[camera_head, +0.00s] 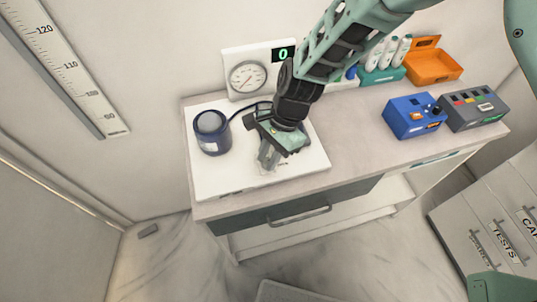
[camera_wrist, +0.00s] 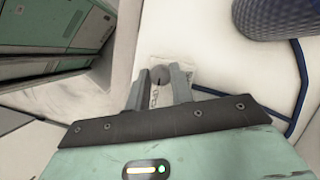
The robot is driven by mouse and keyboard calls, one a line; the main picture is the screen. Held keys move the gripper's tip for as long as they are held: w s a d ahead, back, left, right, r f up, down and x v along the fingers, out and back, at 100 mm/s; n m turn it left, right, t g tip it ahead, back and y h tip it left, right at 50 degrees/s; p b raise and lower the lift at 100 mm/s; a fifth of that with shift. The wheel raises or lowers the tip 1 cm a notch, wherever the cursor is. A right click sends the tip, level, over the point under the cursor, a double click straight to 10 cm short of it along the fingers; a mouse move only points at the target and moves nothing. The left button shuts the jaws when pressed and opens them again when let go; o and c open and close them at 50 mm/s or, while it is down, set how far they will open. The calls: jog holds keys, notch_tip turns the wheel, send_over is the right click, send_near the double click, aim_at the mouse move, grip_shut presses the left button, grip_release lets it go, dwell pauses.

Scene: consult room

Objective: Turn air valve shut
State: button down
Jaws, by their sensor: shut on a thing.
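The air valve shows in the wrist view as a small round grey knob (camera_wrist: 160,74) on a pale plate (camera_wrist: 184,66). My gripper (camera_wrist: 160,84) has one finger on each side of the knob and is shut on it. In the head view my gripper (camera_head: 268,160) points down at the front part of the white board (camera_head: 225,182). There the fingers and the gripper body mostly hide the valve. The printing beside the valve is too small to read.
A dark blue cuff roll (camera_head: 211,134) stands left of my gripper, with a dark tube running from it. A dial gauge (camera_head: 248,77) and a display reading 0 (camera_head: 284,53) stand behind. A blue box (camera_head: 413,116), a grey box (camera_head: 472,108) and an orange bin (camera_head: 432,66) are at right.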

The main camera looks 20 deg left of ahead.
jog(key=n+h+b, duration=0.1)
jog(key=n, duration=0.1)
jog(key=n+b, duration=0.1)
jog(key=n, duration=0.2)
jog(key=shift+a+f+g+h, duration=0.1)
jog(key=shift+a+g+h, duration=0.05)
jog(key=shift+g+h, duration=0.2)
jog(key=n+h+b, duration=0.1)
jog(key=n+h, duration=0.1)
jog(key=n, duration=0.2)
jog(key=shift+a+n+b, duration=0.1)
jog(key=shift+n+b, duration=0.2)
jog(key=shift+b, duration=0.05)
jog(key=n, duration=0.2)
jog(key=n+t+h+b, duration=0.1)
jog(key=n, duration=0.1)
jog(key=shift+a+h, duration=0.1)
jog(key=shift+h, duration=0.15)
jog(key=shift+n+t+h+b, duration=0.5)
jog(key=shift+n+b, duration=0.1)
jog(key=shift+n, duration=1.4)
jog(key=c, duration=1.2)
grip_release()
jog(key=shift+c, duration=0.2)
